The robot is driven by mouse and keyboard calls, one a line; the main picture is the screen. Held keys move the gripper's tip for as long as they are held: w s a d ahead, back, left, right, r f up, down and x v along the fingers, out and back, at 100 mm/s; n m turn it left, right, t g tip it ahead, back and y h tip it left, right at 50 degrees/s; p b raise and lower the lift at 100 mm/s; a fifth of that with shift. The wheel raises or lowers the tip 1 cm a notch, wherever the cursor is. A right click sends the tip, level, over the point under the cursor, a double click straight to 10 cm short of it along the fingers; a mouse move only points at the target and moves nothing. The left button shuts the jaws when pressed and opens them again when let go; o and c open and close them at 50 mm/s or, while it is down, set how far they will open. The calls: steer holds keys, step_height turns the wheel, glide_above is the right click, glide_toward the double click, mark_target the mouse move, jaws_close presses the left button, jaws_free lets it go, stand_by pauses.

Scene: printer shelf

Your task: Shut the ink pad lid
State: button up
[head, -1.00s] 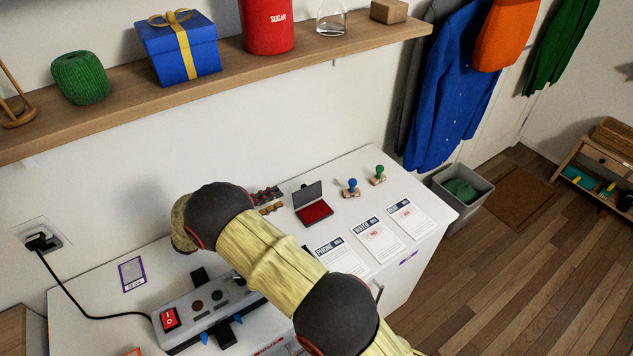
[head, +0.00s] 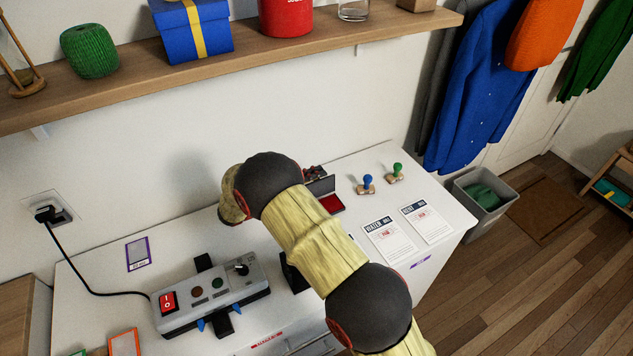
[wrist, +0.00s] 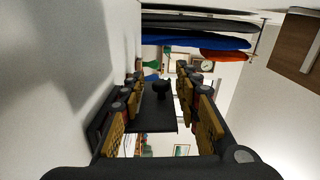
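The ink pad (head: 331,204) lies on the white cabinet top, right of my arm in the head view. Its red pad shows, and its grey lid (head: 321,185) stands raised at the back edge. My arm covers the left part of both.
A blue stamp (head: 367,184) and a green stamp (head: 396,173) stand right of the ink pad. Printed cards (head: 390,242) lie in front. A grey switch box (head: 208,295) sits at left. A wooden shelf (head: 300,38) runs above.

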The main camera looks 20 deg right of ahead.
steer(key=shift+d, duration=0.1)
steer(key=shift+c, duration=1)
steer(key=c, duration=0.6)
steer(key=shift+f, duration=0.1)
jaws_close()
